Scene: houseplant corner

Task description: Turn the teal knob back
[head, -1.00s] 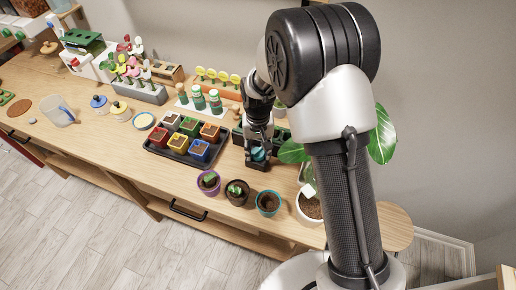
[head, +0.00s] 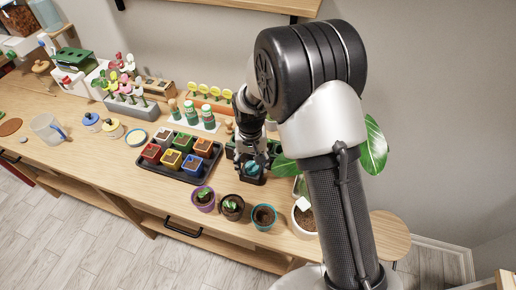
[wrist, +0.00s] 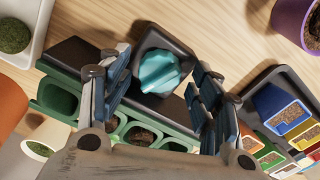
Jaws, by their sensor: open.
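The teal knob (wrist: 160,72) is a ridged, lobed cap on a dark square base (wrist: 150,42). In the wrist view it sits between the two spread fingers of my gripper (wrist: 160,62), with a gap showing on each side. In the head view the knob (head: 253,168) lies just below my gripper (head: 254,158), near the front of the wooden bench. The gripper is open and holds nothing. The fingers and wrist partly cover the knob's surroundings in the head view.
A green planter (wrist: 140,130) lies close beside the base. A dark tray (head: 146,165) of colored pots stands to the left. Purple (head: 203,199), black (head: 231,207) and teal-rimmed (head: 264,216) pots line the front edge. A white pot (head: 304,221) stands to the right.

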